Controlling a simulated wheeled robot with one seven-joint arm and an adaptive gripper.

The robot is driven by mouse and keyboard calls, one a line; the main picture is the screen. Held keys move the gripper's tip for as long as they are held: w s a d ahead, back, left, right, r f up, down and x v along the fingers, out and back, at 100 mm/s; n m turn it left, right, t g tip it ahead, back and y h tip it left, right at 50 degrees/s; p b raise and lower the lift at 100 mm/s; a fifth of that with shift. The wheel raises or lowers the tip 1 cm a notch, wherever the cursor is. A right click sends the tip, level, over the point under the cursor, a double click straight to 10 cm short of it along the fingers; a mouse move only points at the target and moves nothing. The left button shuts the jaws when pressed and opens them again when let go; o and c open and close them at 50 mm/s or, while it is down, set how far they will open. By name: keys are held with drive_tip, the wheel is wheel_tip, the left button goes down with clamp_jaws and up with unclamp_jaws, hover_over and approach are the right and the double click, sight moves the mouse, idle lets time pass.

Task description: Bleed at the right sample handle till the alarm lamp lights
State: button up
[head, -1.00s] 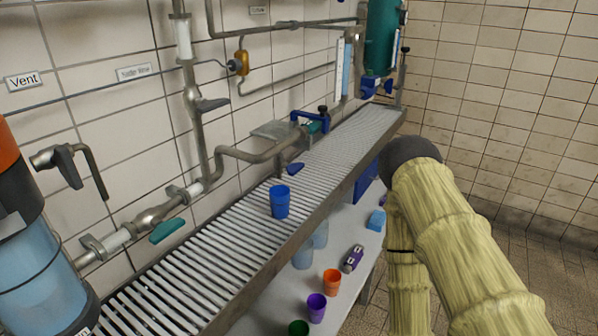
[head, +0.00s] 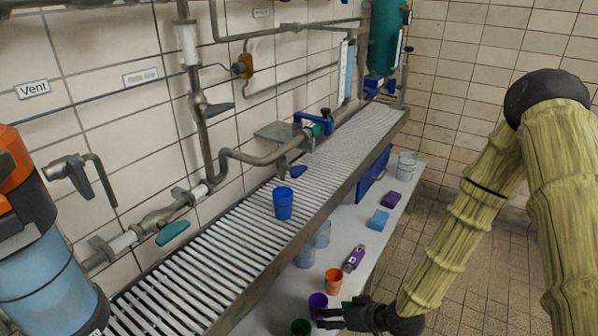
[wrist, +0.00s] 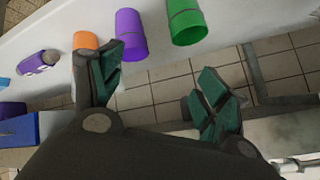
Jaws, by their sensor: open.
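Several valve handles sit on the pipes along the tiled wall. A teal handle (head: 172,232) is on the lower pipe at left. No label marks which is the right sample handle. A small yellow-orange fitting (head: 243,66) is on the wall; I cannot tell whether it is the alarm lamp. My gripper (head: 322,318) is open and empty, low beside the shelf cups, well away from the handles. Its spread fingers show in the wrist view (wrist: 160,68).
The slatted rack (head: 208,277) runs along the wall. Open tiled floor lies at right.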

drive_tip(key=w+a+r+n+t+y+p, duration=0.1)
drive_tip(key=w+r+n+t+y, duration=0.1)
drive_tip(key=w+r, duration=0.45)
drive_tip(key=w+r+n+t+y, duration=0.15)
drive_tip(key=w+r, duration=0.25)
drive_tip(key=r, duration=0.6)
drive_tip(key=n+y+p, duration=0.1)
drive_tip(key=n+y, duration=0.3)
approach(303, 172)
drive_tip(key=shift+t, duration=0.25)
drive_tip(key=x, duration=1.1)
drive_tip(key=shift+s+f, duration=0.15)
drive_tip(key=shift+s, duration=0.05)
drive_tip(key=c, duration=1)
